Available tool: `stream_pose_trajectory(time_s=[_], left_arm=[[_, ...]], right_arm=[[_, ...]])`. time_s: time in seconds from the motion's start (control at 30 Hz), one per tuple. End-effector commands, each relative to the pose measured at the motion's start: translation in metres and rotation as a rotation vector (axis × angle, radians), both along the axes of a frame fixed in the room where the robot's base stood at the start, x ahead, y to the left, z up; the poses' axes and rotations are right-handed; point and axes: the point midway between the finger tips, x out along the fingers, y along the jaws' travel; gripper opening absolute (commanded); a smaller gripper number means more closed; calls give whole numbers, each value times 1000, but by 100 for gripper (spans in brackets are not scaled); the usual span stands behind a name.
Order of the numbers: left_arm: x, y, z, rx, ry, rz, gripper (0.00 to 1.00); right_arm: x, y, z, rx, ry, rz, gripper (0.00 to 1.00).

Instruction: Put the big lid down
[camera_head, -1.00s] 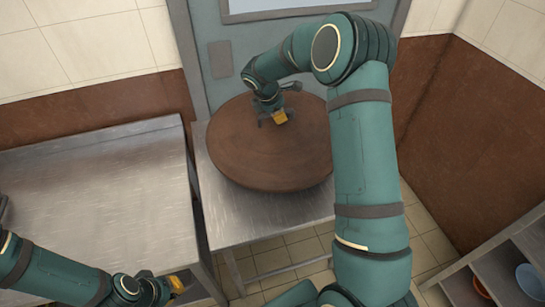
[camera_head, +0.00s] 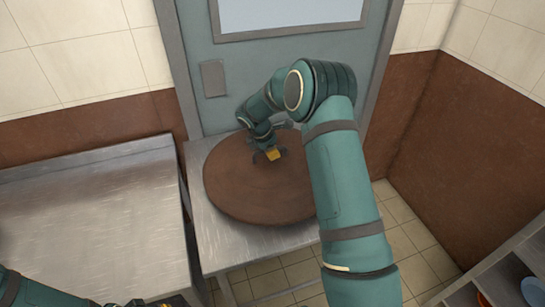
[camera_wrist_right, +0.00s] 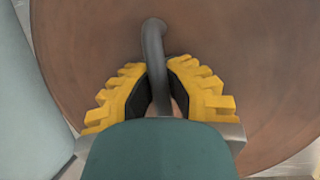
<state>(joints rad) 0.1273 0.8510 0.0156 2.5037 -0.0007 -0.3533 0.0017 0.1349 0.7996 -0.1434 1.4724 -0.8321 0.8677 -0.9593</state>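The big lid (camera_head: 245,195) is a round brown disc, lying level over the small steel table (camera_head: 215,245) by the door. Whether its underside touches the table top is hidden. My right gripper (camera_head: 270,153) is at the middle of the lid, from above. In the right wrist view, its yellow fingers (camera_wrist_right: 158,80) are closed around the lid's dark curved handle (camera_wrist_right: 153,40), one pad on each side. My left gripper (camera_head: 170,302) barely shows at the bottom edge of the head view, away from the lid; its fingers are mostly cut off.
A larger steel worktop (camera_head: 90,220) stands to the left, bare where it shows. A grey-green door (camera_head: 215,105) is behind the lid. A shelf with a blue bowl (camera_head: 533,291) is at the lower right. Tiled floor (camera_head: 405,235) lies open right of the small table.

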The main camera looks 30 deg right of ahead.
Motion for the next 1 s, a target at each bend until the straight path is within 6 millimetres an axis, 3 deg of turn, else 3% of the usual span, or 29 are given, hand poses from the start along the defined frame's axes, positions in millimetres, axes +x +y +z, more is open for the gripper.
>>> stream_pose_trajectory(time_s=[0.13, 0.53, 0.63, 1.0], left_arm=[[1, 0, -5, 0, -3, 1, 0], [1, 0, -6, 0, -3, 1, 0], [1, 0, -6, 0, -3, 1, 0], [1, 0, -4, 0, -3, 1, 0]], right_arm=[[1, 0, -17, -2, -2, 1, 0], [1, 0, -20, -1, -4, 0, 0], [0, 0, -21, 0, -1, 0, 35], [0, 0, -18, 0, -1, 0, 37]])
